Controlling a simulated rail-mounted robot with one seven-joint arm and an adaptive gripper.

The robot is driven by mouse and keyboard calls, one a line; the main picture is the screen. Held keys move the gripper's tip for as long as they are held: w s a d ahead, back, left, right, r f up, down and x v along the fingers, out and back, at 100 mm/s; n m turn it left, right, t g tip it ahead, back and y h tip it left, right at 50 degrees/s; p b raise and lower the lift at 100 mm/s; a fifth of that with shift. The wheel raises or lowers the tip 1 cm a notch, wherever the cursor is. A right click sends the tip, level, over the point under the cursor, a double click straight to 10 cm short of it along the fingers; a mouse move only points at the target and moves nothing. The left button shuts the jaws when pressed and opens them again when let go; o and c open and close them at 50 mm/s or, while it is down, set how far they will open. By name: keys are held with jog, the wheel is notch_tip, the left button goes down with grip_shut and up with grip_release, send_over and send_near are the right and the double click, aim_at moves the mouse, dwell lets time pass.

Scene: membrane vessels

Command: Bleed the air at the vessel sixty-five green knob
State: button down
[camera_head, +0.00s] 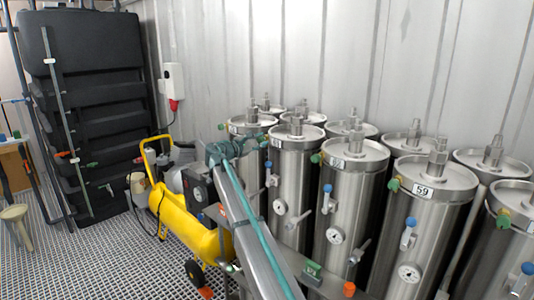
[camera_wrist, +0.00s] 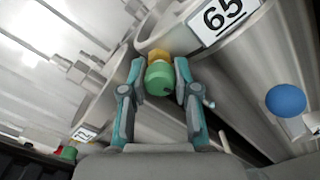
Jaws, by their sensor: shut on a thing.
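The vessel sixty-five (camera_wrist: 235,60) is a steel cylinder with a white "65" label, seen close in the wrist view. Its green knob (camera_wrist: 158,80) sits on a brass-coloured fitting (camera_wrist: 159,55) just below the rim, left of the label. My gripper (camera_wrist: 158,72) has one finger on each side of the green knob and is shut on it. In the head view my gripper (camera_head: 238,147) reaches the upper front of a vessel in the left part of the group; its fingers partly hide the knob there.
More steel vessels stand close on the right, including one labelled 59 (camera_head: 423,191), with blue-handled valves (camera_head: 408,236) and gauges in front. A blue ball handle (camera_wrist: 286,100) is near my gripper.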

jog(key=shift+f+m+b, duration=0.3)
jog(key=shift+m+b, duration=0.3)
jog(key=shift+b, duration=0.4)
jog(key=shift+m+b, duration=0.7)
jog(key=shift+b, duration=0.4)
jog(key=shift+r+m+b, duration=0.25)
jog(key=shift+m+b, duration=0.55)
jog(key=shift+b, duration=0.05)
jog(key=c, duration=0.8)
grip_release()
